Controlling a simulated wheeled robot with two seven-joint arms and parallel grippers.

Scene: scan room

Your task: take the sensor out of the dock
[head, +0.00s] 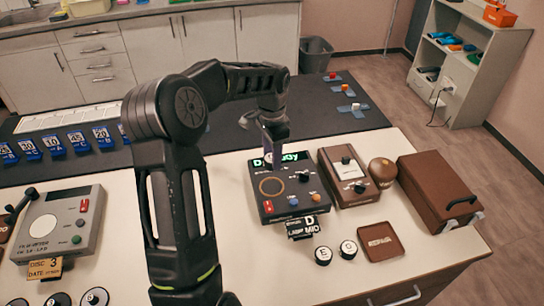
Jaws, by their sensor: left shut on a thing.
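The dock appears to be the dark box (291,202) with a lit green display, an orange ring, small knobs and a red switch, standing on the white counter. My left gripper (273,133) is over the back of this box, pointing down. It is shut on a slim greyish-purple piece (275,150), which I take to be the sensor. The piece hangs upright in front of part of the display. Whether its lower end still touches the box cannot be told. My right gripper is not in view.
A brown device (347,182) stands close to the right, with a round brown knob (382,171) and a brown case (437,190) beyond. A grey device (62,222) is at left. Two round knobs and a brown tray (380,241) lie in front. Blue numbered tags line the dark mat behind.

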